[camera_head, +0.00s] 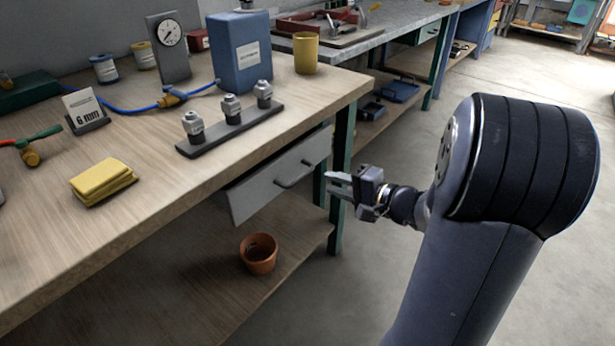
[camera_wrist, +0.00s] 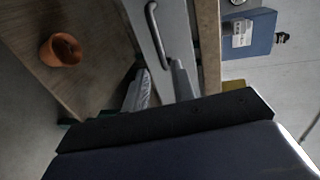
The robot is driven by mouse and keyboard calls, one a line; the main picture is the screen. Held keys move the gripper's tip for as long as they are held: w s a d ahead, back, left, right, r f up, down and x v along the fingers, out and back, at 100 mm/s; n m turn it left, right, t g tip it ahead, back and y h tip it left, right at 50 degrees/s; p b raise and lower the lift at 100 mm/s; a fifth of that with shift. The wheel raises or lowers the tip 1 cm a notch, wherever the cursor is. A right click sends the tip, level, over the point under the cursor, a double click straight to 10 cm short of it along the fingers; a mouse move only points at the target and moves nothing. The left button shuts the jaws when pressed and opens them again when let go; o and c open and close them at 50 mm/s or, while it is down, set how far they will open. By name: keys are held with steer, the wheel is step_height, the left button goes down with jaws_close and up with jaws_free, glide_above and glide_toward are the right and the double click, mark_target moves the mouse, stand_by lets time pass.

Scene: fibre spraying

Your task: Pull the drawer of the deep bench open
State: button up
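The deep bench (camera_head: 150,190) has a wooden top and a pale grey drawer (camera_head: 262,192) under its front edge. The drawer front looks about flush under the top; I cannot tell whether it stands slightly out. A grey bar handle (camera_head: 295,176) is on its front. My gripper (camera_head: 336,183) is open and empty, to the right of the handle and apart from it. In the wrist view the handle (camera_wrist: 153,35) lies just beyond my two spread fingertips (camera_wrist: 158,76), on the drawer front (camera_wrist: 172,25). Nothing is between the fingers.
A terracotta pot (camera_head: 258,253) stands on the lower shelf below the drawer. A green bench leg (camera_head: 341,165) is close behind my gripper. On the bench top are a rack of fittings (camera_head: 230,120), a yellow cloth (camera_head: 102,180) and a blue box (camera_head: 240,52). The floor at the right is clear.

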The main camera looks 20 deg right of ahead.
mark_target(304, 173)
steer(key=x, duration=0.9)
steer(key=shift+w+a+b, duration=0.2)
steer(key=shift+a+b, duration=0.05)
steer(key=shift+b, duration=0.15)
steer(key=shift+c, duration=0.5)
jaws_close()
